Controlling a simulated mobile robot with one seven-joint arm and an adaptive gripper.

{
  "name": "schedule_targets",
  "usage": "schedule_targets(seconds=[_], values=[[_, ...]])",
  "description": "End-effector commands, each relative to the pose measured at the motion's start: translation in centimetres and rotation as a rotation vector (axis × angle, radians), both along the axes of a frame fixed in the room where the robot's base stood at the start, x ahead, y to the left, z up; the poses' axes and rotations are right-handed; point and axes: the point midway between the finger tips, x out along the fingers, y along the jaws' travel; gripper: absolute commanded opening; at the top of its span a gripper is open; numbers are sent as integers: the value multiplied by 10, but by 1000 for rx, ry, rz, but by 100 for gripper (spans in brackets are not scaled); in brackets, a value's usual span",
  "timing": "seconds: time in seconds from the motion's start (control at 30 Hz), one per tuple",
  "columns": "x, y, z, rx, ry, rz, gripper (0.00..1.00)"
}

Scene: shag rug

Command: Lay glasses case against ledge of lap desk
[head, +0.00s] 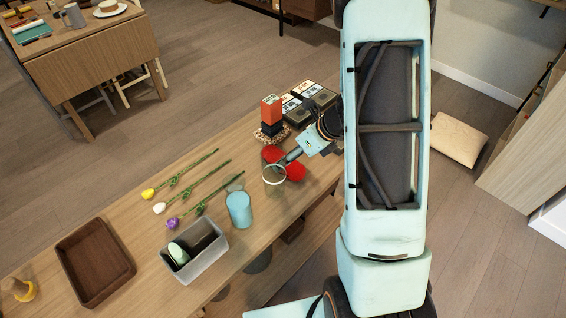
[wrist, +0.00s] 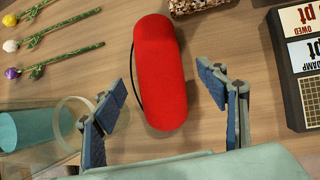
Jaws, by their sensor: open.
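The glasses case looks like a red, rounded, elongated case with a thin dark cord or seam along its left side in the wrist view (wrist: 160,75). It lies on the wooden table, and its red surface also shows in the head view (head: 293,169), partly hidden by my gripper. My gripper (wrist: 165,98) is open, with one finger on each side of the case's near end and visible gaps between. In the head view my gripper (head: 289,160) is over the case. I cannot make out a lap desk or its ledge in either view.
A clear round glass (head: 274,174) stands close to my gripper's left finger. A blue cup (head: 239,210), grey bin (head: 194,257), brown tray (head: 95,262) and several flowers (head: 190,180) are left. Dark labelled boxes (head: 318,97) and an orange-black stack (head: 271,115) are beyond.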

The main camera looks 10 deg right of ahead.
Motion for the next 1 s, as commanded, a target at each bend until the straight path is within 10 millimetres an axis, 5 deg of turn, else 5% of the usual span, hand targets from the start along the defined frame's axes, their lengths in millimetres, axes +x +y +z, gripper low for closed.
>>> schedule_targets(seconds=[0.2,0.43,0.9,1.0], values=[[8,11,-20,1,1,1,67],[9,11,-21,1,-1,1,67],[9,11,-20,1,-1,1,16],[9,11,-20,1,-1,1,16]])
